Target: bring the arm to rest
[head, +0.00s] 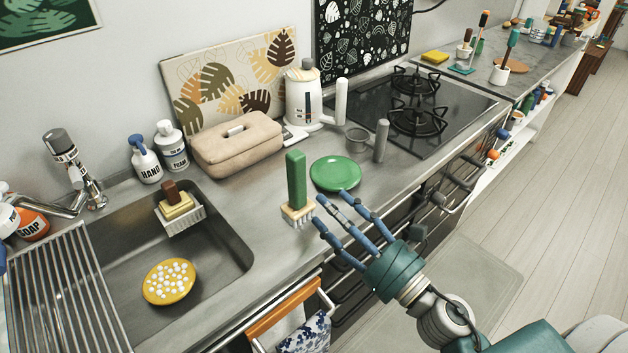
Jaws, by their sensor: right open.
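My right gripper (342,214) reaches in from the lower right, above the front edge of the counter (240,265). Its blue fingers are spread, with nothing between them. A brush with a green handle (296,178) stands upright, bristles down, on the counter just left of the fingertips. In this view the fingers look close to the brush, and I cannot tell whether they touch it. A green plate (335,174) lies just beyond the fingers. My left gripper is not in view.
A beige box (237,146), a white kettle (303,98) and a grey mug (357,139) stand behind. A cooktop (400,108) is farther right. Floor (540,200) is open at right.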

